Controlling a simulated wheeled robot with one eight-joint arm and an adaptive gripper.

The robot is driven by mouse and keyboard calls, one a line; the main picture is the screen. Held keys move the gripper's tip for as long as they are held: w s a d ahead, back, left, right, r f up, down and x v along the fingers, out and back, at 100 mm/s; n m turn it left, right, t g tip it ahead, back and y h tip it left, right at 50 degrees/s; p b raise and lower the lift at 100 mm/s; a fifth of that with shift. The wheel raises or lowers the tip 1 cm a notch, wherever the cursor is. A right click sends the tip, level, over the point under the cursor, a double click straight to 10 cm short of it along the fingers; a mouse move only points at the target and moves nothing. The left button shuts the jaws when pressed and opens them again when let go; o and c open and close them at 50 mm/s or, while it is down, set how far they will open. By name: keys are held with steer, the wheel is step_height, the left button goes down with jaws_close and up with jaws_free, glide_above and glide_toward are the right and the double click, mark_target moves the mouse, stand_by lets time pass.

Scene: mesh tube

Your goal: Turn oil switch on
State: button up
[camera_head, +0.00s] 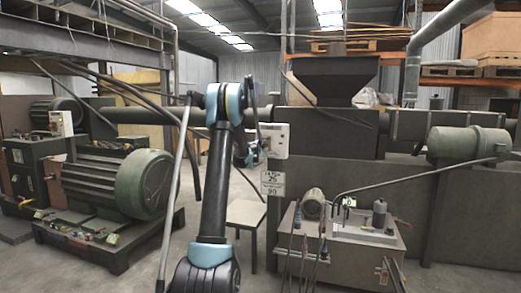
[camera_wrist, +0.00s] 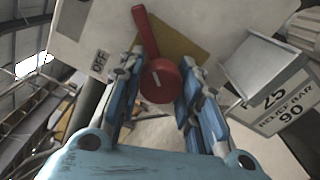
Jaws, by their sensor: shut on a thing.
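The oil switch is a red rotary knob (camera_wrist: 160,82) with a long red lever arm (camera_wrist: 146,32) on a pale box. A brownish-yellow plate (camera_wrist: 185,42) lies behind the knob, and an OFF label (camera_wrist: 100,63) is left of it in the wrist view. My gripper (camera_wrist: 161,66) has a blue finger on each side of the round knob and is shut on it. The lever points up and slightly left from the knob there. In the head view, the pale switch box (camera_head: 279,140) is right of my gripper (camera_head: 257,154); the red knob cannot be made out there.
A grey box (camera_wrist: 262,66) and a sign reading RELIEF BAR 90 (camera_wrist: 285,105) sit close right of my gripper in the wrist view. In the head view, a small table (camera_head: 245,213) stands below, a green motor (camera_head: 140,185) at left, a metal tank (camera_head: 345,250) at right.

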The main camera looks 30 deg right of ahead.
steer(key=m, duration=0.6)
steer(key=shift+s+d+m, duration=0.1)
steer(key=shift+d+m, duration=0.1)
steer(key=shift+m, duration=0.1)
steer(key=shift+c, duration=0.2)
steer(key=m, duration=0.3)
steer(key=shift+o, duration=0.4)
steer(key=shift+a+m, duration=0.15)
steer(key=shift+m, duration=0.75)
steer(key=shift+o, duration=0.2)
steer(key=shift+s, duration=0.1)
steer(key=o, duration=1)
steer(key=shift+f, duration=0.1)
steer(key=shift+c, duration=0.2)
